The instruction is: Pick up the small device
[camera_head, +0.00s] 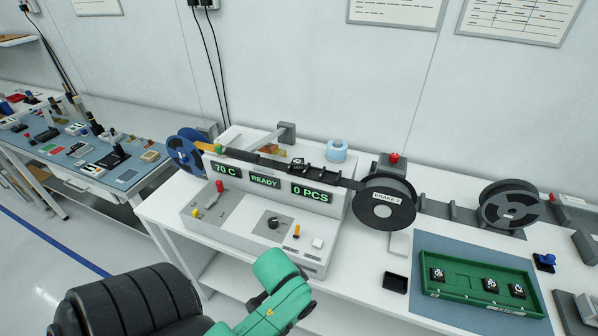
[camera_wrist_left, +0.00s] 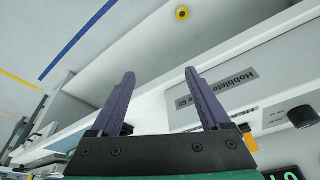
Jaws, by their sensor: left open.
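Three small black devices with white markings sit in the green tray (camera_head: 455,291) at the right of the head view: one at the left end (camera_head: 437,274), and two toward the right end, a nearer-centre one (camera_head: 490,285) and an end one (camera_head: 517,291). A similar small dark piece (camera_head: 298,165) sits on the machine's track. I cannot tell which is the task's device. My left gripper (camera_wrist_left: 160,76) is open and empty in the left wrist view, with the machine's front panel beyond it and no device between its fingers. My right gripper is out of view.
The test machine (camera_head: 250,195) with lit displays stands on the white bench. A labelled reel (camera_head: 384,204) and another reel (camera_head: 510,205) stand to its right. A small black open box (camera_head: 395,282) lies left of the tray. A cluttered blue-topped bench (camera_head: 90,150) is at left.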

